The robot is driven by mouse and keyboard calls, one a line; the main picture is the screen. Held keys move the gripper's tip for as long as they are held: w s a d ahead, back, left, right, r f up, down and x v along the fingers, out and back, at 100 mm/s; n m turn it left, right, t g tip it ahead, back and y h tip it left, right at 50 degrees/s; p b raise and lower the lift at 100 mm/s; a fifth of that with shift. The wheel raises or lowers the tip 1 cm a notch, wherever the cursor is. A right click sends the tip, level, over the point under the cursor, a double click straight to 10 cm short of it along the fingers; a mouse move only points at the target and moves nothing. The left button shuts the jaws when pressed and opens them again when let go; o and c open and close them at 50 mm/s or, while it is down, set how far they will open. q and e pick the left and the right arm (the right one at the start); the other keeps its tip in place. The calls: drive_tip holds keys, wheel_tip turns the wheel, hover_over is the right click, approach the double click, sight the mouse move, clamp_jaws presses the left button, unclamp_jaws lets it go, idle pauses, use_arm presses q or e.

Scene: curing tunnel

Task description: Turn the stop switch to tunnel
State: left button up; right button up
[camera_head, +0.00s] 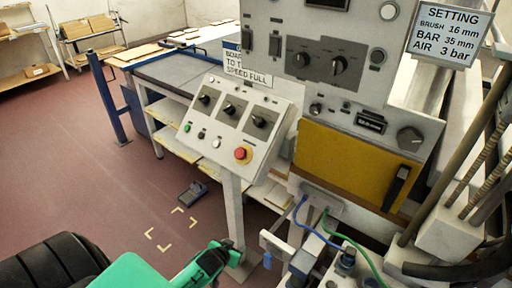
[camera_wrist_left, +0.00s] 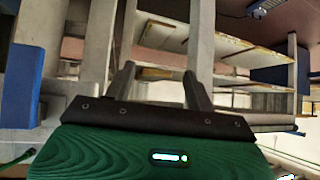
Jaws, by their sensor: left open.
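A sloped grey control box (camera_head: 237,122) on a post shows in the head view. It carries three black rotary switches, a left one (camera_head: 205,98), a middle one (camera_head: 229,108) and a right one (camera_head: 261,121), with small buttons and a red button (camera_head: 242,153) below. Their lettering is too small to read, so I cannot tell which is the stop switch. My green left gripper (camera_head: 224,252) is low in front of the post, below the box and apart from the switches. In the left wrist view its two fingers (camera_wrist_left: 160,82) are apart with nothing between them. My right gripper is not in view.
A tall grey cabinet with two larger knobs (camera_head: 339,65) and a yellow panel (camera_head: 343,161) stands right of the box. Blue and green hoses (camera_head: 318,230) run below it. A table (camera_head: 184,72) is behind. Floor at left is mostly clear, with a foot pedal (camera_head: 192,193).

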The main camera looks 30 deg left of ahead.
use_arm(q)
drive_tip(key=w+a+r+t, duration=0.1)
drive_tip(key=w+r, duration=0.1)
drive_tip(key=r, duration=0.6)
drive_tip(key=w+a+r+t, duration=0.1)
drive_tip(key=w+r+t, duration=0.15)
drive_tip(key=r, duration=0.65)
drive_tip(key=n+t+p, duration=0.1)
drive_tip(key=t+p, duration=0.1)
drive_tip(key=t, duration=0.3)
approach(257, 123)
drive_tip(key=w+p, duration=0.1)
drive_tip(key=w, duration=0.2)
drive_tip(key=w+a+p, duration=0.1)
drive_tip(key=w, duration=0.2)
drive_tip(key=w+p, duration=0.1)
drive_tip(key=w, duration=0.1)
drive_tip(key=shift+w+a+f, duration=0.1)
drive_tip(key=shift+w+a, duration=0.15)
drive_tip(key=shift+w, duration=0.4)
drive_tip(key=shift+w+f, duration=0.1)
drive_tip(key=shift+w, duration=0.1)
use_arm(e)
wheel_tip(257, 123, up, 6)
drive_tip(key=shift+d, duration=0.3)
use_arm(q)
drive_tip(key=c, duration=1)
drive_tip(key=shift+o, duration=0.2)
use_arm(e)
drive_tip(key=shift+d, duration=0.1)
